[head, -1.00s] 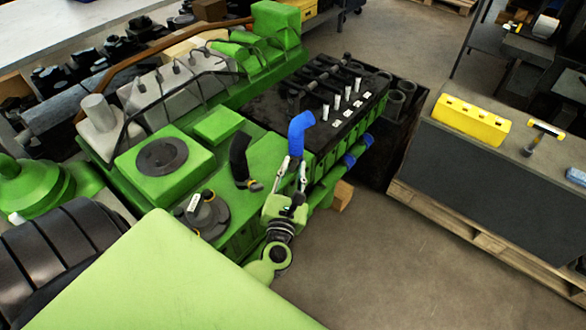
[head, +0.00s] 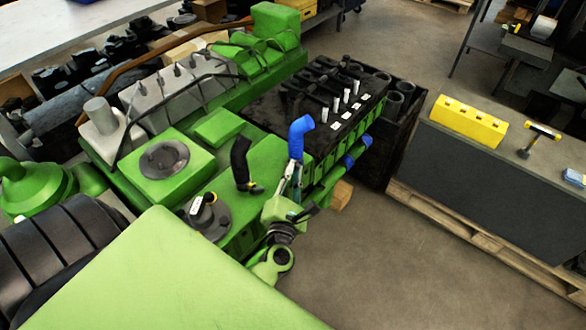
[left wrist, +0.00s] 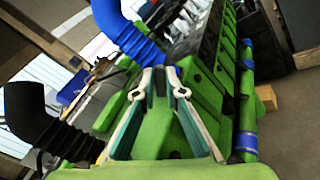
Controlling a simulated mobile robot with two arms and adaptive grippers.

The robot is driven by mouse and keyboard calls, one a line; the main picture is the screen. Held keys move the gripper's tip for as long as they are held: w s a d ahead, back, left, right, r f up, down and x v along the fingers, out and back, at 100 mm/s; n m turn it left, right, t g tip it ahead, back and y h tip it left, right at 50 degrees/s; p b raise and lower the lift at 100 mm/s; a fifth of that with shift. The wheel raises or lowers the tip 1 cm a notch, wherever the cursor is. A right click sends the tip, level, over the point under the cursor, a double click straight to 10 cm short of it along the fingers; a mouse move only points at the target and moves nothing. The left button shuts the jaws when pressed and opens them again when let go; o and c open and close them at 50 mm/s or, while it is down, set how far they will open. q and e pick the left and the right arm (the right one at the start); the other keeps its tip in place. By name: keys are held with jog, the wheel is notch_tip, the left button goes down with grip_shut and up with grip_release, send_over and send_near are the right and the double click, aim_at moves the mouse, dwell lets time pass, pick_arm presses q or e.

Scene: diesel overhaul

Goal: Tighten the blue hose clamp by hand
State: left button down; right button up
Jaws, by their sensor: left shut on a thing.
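The blue hose (head: 299,133) stands up from the green engine (head: 217,127), bent at its top. In the left wrist view the blue hose (left wrist: 125,35) has a ribbed lower end just beyond my fingertips. My left gripper (head: 293,168) is at the hose's lower end, with its fingers drawn together. In the left wrist view my left gripper (left wrist: 161,75) has its fingertips close together at the hose base. It is shut on the small blue hose clamp there, which the fingertips mostly hide. My right gripper is not in view.
A black hose (head: 240,160) with a yellow-marked clamp stands left of my gripper. A black cylinder head (head: 285,105) with several upright pins lies behind. A bench (head: 480,175) at right holds a yellow block (head: 468,121) and a hammer-like tool (head: 540,134). Floor at lower right is clear.

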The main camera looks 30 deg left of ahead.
pick_arm(q)
jog(key=m+p, duration=0.2)
jog(key=m, duration=0.3)
jog(key=shift+d+m, duration=0.1)
jog(key=shift+m, duration=0.3)
jog(key=m+p, duration=0.1)
jog(key=m, duration=0.3)
jog(key=f+m+p, duration=0.1)
jog(key=m+p, duration=0.1)
jog(key=m, duration=0.3)
jog(key=m+p, duration=0.2)
jog(key=m, duration=0.2)
jog(key=shift+f+m, duration=0.15)
jog(key=shift+m, duration=0.25)
jog(key=shift+s+m, duration=0.1)
jog(key=shift+m, duration=0.2)
jog(key=shift+f, duration=0.1)
jog(key=c, duration=2.2)
grip_release()
jog(key=shift+o, duration=0.5)
jog(key=shift+s, duration=0.1)
jog(key=shift+r, duration=0.2)
